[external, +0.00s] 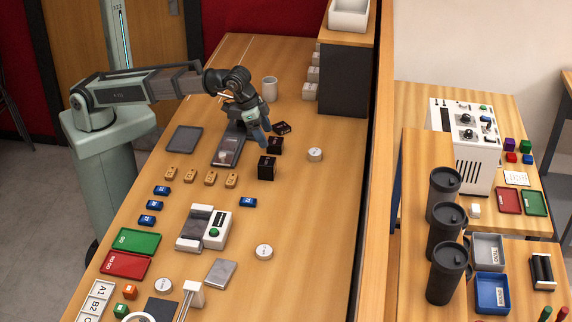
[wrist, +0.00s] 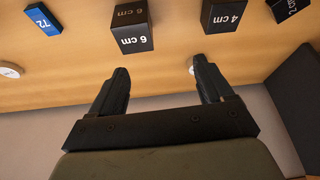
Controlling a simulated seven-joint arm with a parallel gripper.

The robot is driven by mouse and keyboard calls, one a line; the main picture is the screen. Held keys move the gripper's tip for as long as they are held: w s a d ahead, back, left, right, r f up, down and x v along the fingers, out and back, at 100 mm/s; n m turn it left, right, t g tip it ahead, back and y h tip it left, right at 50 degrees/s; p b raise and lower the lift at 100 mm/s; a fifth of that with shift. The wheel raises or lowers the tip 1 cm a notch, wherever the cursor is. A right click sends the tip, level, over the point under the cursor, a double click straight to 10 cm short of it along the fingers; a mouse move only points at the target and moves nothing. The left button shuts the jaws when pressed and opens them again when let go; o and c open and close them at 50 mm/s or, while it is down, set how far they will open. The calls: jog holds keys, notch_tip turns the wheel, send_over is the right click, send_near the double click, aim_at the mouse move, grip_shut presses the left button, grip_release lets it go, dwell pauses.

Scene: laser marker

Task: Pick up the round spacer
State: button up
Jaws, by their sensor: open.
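Three white round discs lie flat on the wooden bench. One disc (external: 315,154) is right of the black blocks, one disc (external: 264,252) is nearer the front, and one disc (external: 164,286) is at the lower left. Their markings are too small to read, so I cannot tell which is the round spacer. My gripper (external: 258,137) is open and empty, above the bench beside the black blocks. In the wrist view, my gripper (wrist: 157,80) has its fingers well apart with nothing between them. A white round thing (wrist: 10,70) shows at the left edge, and another is partly hidden by the right finger.
Black blocks marked 6 cm (wrist: 132,27), 4 cm (wrist: 223,15) and 2 cm (wrist: 287,7) stand near my gripper. A blue block (external: 248,202), a white device with a green button (external: 214,232) and a grey cup (external: 269,88) are around. The bench's right side is mostly clear.

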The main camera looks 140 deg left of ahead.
jog(key=w+a, duration=0.3)
jog(key=a, duration=0.3)
jog(key=m+g+y, duration=0.1)
jog(key=m+g, duration=0.1)
jog(key=m, duration=2.7)
send_near(314, 151)
jog(key=f, duration=0.1)
jog(key=w+f, duration=0.1)
jog(key=a+f, duration=0.1)
jog(key=shift+w+f+m, duration=0.15)
jog(key=shift+m, duration=0.15)
jog(key=shift+x, duration=2.8)
jog(key=shift+s+a, duration=0.1)
jog(key=shift+s, duration=0.3)
jog(key=c, duration=1.2)
